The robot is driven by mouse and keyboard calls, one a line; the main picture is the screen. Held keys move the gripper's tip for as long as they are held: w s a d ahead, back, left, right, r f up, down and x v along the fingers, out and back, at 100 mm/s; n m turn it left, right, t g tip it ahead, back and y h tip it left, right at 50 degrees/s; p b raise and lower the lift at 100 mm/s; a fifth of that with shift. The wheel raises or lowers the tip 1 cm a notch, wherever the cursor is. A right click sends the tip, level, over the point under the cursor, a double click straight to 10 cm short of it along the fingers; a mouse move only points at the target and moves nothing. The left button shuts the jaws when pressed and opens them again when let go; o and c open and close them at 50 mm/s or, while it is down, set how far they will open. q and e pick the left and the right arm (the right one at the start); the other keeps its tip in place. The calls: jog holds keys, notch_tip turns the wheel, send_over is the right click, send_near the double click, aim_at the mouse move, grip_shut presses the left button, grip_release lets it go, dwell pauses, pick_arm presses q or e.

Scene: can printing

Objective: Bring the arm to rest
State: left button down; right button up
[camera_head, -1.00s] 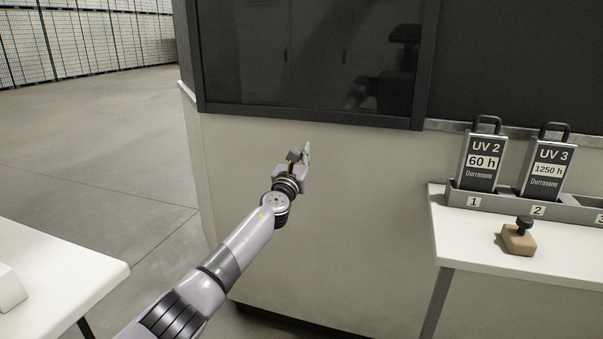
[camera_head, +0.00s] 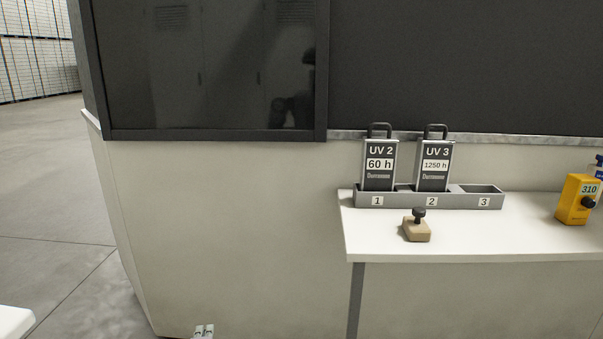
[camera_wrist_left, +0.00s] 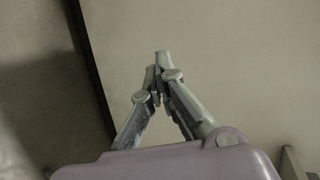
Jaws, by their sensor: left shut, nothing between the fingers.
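My left gripper (camera_head: 204,331) shows only as its fingertips at the bottom edge of the head view, in front of the pale machine wall. In the left wrist view the gripper (camera_wrist_left: 157,75) has its fingers together with nothing between them. The rest of my left arm is out of the head view. My right gripper is in neither view.
A white table (camera_head: 460,239) stands at right. A grey rack (camera_head: 408,200) on it holds the UV 2 cassette (camera_head: 378,178) and UV 3 cassette (camera_head: 433,178); slot 3 is empty. A brown stamp (camera_head: 416,230) and yellow device (camera_head: 574,203) stand there.

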pick_arm(q)
jog(key=s+f+n+g+h+p, duration=0.1)
jog(key=s+f+n+g+p, duration=0.3)
jog(key=s+f, duration=0.5)
jog(key=s+f+n+g+h+p, duration=0.1)
jog(key=s+f+n+g+p, duration=0.3)
jog(key=s, duration=2.5)
jog(key=s+d+f+n+g+h+p, duration=0.1)
jog(key=s+f+n+g+p, duration=0.3)
jog(key=s+f+p, duration=0.7)
jog(key=s+f+n, duration=0.1)
jog(key=s+f, duration=0.1)
jog(key=s, duration=0.6)
jog(key=shift+s+f+h, duration=0.35)
jog(key=shift+s+h, duration=0.05)
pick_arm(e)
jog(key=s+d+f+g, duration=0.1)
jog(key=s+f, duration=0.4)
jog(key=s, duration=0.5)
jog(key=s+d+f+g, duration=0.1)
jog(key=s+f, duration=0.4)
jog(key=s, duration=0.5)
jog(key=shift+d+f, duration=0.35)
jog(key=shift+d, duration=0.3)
pick_arm(q)
jog(key=shift+d, duration=0.1)
